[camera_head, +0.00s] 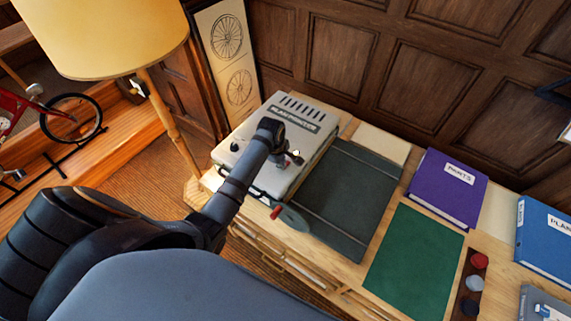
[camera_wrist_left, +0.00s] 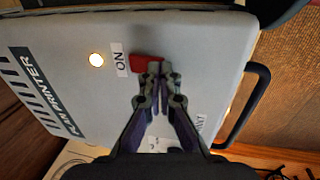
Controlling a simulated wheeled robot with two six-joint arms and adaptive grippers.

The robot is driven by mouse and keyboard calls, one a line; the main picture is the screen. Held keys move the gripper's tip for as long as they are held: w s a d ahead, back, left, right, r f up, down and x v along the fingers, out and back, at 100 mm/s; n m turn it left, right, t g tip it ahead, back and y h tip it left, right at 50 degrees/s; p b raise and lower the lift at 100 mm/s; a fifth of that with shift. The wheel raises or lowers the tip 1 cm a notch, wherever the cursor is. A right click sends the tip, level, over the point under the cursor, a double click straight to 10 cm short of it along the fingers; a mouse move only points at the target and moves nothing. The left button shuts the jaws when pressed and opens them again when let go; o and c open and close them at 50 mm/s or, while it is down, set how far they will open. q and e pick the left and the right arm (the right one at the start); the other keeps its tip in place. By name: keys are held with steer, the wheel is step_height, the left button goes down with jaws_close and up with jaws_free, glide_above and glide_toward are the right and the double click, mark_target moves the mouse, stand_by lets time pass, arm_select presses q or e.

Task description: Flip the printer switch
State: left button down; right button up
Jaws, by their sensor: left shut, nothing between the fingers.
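The plan printer (camera_head: 310,110) is a light grey box at the back left of the desk. Its top fills much of the left wrist view (camera_wrist_left: 200,45), with a PLAN PRINTER label. A small red switch (camera_wrist_left: 141,62) sits on it beside an ON label (camera_wrist_left: 119,60). A round light (camera_wrist_left: 96,60) next to the label glows. My left gripper (camera_wrist_left: 157,68) is shut and empty, its tips right at the red switch and covering part of it. I cannot tell whether they touch. In the head view the left gripper (camera_head: 293,159) is over the printer's right side. My right gripper is not in view.
A dark board (camera_head: 350,190) and a green mat (camera_head: 415,260) lie right of the printer. A purple binder (camera_head: 445,190), a blue binder (camera_head: 545,240) and a wooden tray (camera_head: 460,297) with pots stand farther right. A floor lamp (camera_head: 110,35) stands left.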

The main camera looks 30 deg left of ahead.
arm_select(q)
steer(key=shift+f, duration=0.2)
step_height(320, 180, up, 3)
steer(key=shift+p, duration=1.2)
steer(key=shift+r+b, duration=0.2)
steer(key=shift+b, duration=0.1)
steer(key=shift+r, duration=1.8)
